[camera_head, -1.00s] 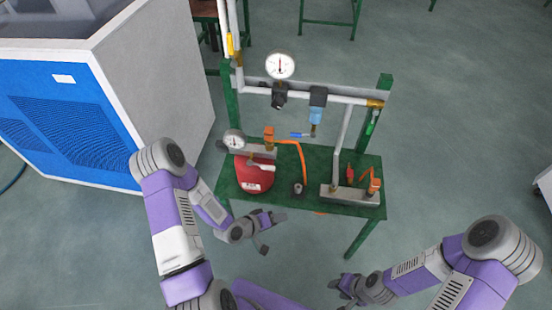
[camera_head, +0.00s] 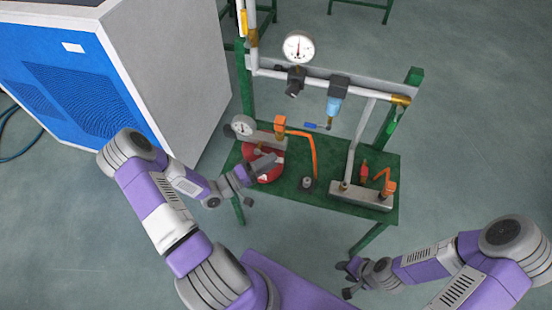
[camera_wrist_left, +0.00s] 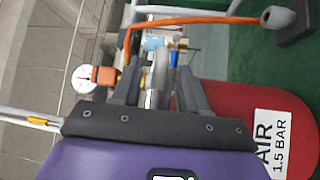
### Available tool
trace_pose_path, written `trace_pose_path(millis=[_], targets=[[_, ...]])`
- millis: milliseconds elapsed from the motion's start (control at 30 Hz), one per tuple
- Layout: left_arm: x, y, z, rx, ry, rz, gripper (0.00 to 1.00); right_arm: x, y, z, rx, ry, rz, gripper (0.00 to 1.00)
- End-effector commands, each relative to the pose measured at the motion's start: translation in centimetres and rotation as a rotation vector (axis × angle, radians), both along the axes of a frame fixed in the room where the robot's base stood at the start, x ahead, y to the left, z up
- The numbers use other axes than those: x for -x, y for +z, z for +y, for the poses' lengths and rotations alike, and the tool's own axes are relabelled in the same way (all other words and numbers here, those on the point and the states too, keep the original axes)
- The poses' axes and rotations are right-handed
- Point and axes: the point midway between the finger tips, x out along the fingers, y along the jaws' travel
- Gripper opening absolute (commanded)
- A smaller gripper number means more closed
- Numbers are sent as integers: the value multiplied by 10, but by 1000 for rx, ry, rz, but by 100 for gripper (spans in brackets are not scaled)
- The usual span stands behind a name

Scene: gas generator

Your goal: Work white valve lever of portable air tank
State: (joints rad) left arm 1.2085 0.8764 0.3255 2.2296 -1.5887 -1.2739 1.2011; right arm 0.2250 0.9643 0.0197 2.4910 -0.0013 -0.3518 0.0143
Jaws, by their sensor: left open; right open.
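The red portable air tank (camera_head: 272,175) sits on the left part of the green table. Its label "AIR 1.5 BAR" shows in the left wrist view, where the red tank (camera_wrist_left: 230,98) fills the right side. My left gripper (camera_head: 262,163) is over the tank top and covers the white valve lever in the head view. In the left wrist view my left gripper (camera_wrist_left: 160,68) is open, with grey and silvery fittings seen between its fingers; the lever cannot be made out clearly, nor any contact. My right gripper (camera_head: 349,278) is open and empty, in front of the table.
The green table (camera_head: 330,180) also bears a metal manifold (camera_head: 352,192) at right. A blue and grey cabinet (camera_head: 150,70) stands at left. Pipes rise behind.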

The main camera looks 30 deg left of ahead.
Motion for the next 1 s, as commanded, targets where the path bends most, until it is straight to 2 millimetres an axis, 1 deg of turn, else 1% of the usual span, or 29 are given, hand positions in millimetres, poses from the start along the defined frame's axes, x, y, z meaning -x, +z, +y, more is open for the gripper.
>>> trace_pose_path(millis=[100, 200, 500, 567, 700, 800, 1000], targets=[[-13, 1, -8, -1, -1, -1, 43, 0, -3, 0, 0, 0, 0, 43], [-19, 2, -12, -1, 0, 0, 43, 0, -4, 0, 0, 0, 0, 43], [-21, 3, -13, -1, 2, 1, 43, 0, -4, 0, 0, 0, 0, 43], [-21, 3, -13, -1, 2, 1, 35, 0, -4, 0, 0, 0, 0, 43], [-21, 3, -13, -2, 1, 1, 14, 0, -4, 0, 0, 0, 0, 43], [-21, 3, -13, -2, 1, 1, 0, 0, -4, 0, 0, 0, 0, 43], [-21, 3, -13, -2, 1, 1, 0, 0, -4, 0, 0, 0, 0, 43]])
